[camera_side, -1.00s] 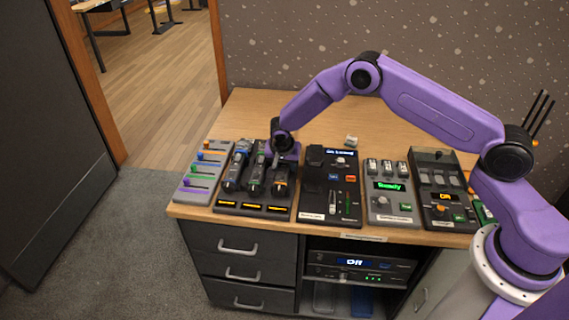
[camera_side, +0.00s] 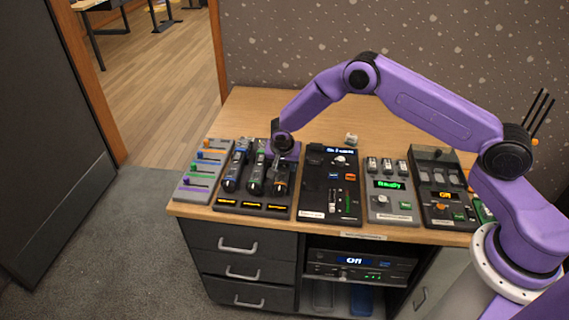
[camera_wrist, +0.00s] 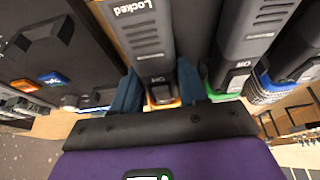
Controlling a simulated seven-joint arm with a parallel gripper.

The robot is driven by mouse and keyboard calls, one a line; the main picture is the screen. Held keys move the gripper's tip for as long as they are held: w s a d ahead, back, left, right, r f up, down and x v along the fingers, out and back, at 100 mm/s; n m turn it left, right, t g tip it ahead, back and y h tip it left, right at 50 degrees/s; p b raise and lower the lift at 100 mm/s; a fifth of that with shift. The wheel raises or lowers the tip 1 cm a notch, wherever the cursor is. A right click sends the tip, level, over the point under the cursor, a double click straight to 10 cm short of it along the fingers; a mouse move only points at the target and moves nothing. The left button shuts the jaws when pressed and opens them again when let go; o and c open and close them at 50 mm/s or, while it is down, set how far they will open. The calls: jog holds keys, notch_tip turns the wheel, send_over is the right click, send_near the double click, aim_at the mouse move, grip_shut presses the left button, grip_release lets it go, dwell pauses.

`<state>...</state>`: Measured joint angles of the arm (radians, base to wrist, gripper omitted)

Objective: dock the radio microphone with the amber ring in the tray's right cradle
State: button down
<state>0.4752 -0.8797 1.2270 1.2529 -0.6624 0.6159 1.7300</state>
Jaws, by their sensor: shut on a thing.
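The microphone with the amber ring (camera_side: 281,186) lies in the right cradle of the dark tray (camera_side: 266,201), beside the other two microphones. In the wrist view its grey body (camera_wrist: 145,32) reads "Locked" and the amber ring (camera_wrist: 164,104) shows between my fingers. My gripper (camera_side: 284,160) is shut on this microphone from above; its blue fingers also show in the wrist view (camera_wrist: 158,94). My gripper hides part of the microphone in the side view, so whether it is fully seated is hard to tell.
The green-ringed microphone (camera_side: 256,178) and the blue-ringed one (camera_side: 236,171) lie to the left in the tray. A black mixer panel (camera_side: 318,180) stands close on the right. A fader panel (camera_side: 205,172) is at the far left. The table behind is mostly clear.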

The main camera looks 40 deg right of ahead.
dwell(0.3)
jog(key=c, duration=0.5)
grip_release()
jog(key=c, duration=0.4)
jog(key=shift+r, duration=2.95)
jog(key=shift+r, duration=0.1)
